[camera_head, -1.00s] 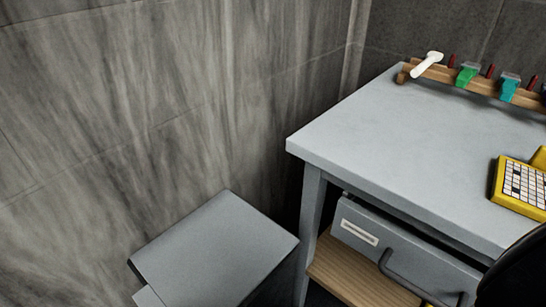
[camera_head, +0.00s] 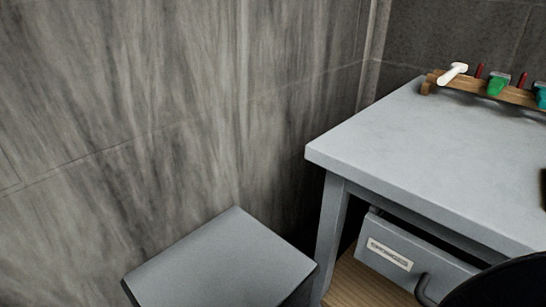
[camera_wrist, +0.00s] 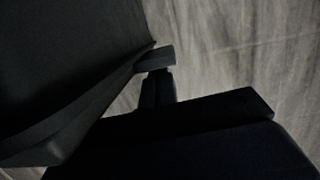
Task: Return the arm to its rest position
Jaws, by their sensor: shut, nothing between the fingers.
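In the wrist view my gripper (camera_wrist: 156,80) shows as dark finger shapes near the middle, shut and empty. The picture there is very dark, and the finger edges are hard to make out. Behind it is a grey streaked wall (camera_wrist: 230,45). In the head view the gripper does not show.
A grey table (camera_head: 420,150) stands at the right, with a labelled drawer (camera_head: 390,255) beneath its top. A wooden rack (camera_head: 515,95) with several tools stands along its back edge. A grey box-like block (camera_head: 222,262) stands left of the table, near the wall (camera_head: 150,110).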

